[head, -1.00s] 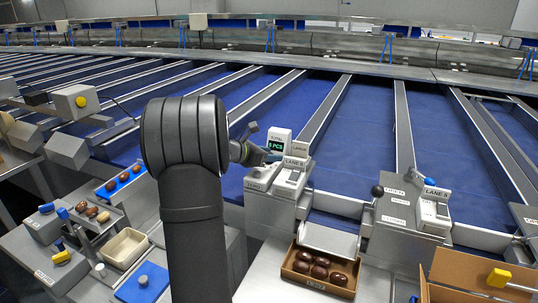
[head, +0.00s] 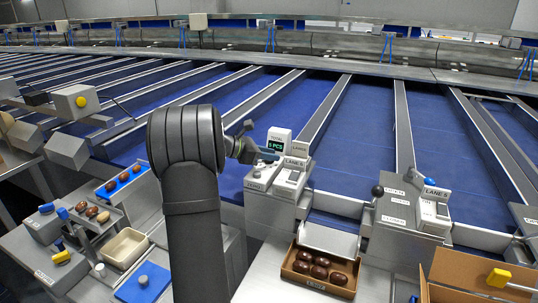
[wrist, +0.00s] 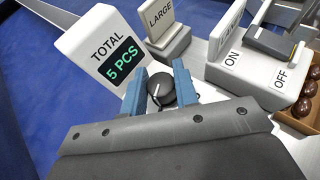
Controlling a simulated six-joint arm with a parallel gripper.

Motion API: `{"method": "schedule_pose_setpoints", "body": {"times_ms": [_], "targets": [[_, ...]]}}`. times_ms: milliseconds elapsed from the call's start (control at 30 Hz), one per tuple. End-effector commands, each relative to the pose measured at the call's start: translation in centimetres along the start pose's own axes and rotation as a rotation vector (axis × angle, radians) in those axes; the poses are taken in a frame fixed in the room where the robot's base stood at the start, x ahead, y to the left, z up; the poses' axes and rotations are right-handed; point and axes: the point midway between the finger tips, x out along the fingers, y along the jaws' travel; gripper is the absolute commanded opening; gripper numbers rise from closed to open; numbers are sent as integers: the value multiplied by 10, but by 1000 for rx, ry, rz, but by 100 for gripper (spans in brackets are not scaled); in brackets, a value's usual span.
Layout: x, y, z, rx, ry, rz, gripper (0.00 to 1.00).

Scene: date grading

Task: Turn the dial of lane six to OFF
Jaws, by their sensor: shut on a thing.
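A black dial knob (wrist: 160,90) with a white pointer mark sits on the light grey lane unit (head: 262,178). My gripper (wrist: 160,88) has its two blue fingers on either side of the knob and is shut on it. The pointer leans toward the upper left in the wrist view. In the head view my gripper (head: 268,156) hides the knob. The display (wrist: 118,62) behind it reads TOTAL 5 PCS. Any markings around the knob are hidden by my gripper.
A LARGE sign (wrist: 160,20) stands just behind the knob. An ON/OFF switch box (wrist: 240,72) is close at the right. A box of dates (head: 298,277) sits below the unit. Another lane unit (head: 405,210) stands further right. Blue belts lie behind.

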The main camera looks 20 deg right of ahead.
Motion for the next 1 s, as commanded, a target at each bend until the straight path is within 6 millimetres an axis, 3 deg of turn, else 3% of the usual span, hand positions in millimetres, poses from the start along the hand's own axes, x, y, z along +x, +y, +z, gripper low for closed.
{"method": "schedule_pose_setpoints", "body": {"times_ms": [200, 233, 333, 733, 867, 1000], "targets": [[0, 0, 0, 1, 0, 1, 4], [0, 0, 0, 1, 0, 1, 31], [0, 0, 0, 0, 0, 1, 49], [-9, 0, 1, 0, -1, 2, 49], [-31, 1, 0, 0, -1, 5, 49], [-65, 1, 0, 0, 0, 7, 49]]}}
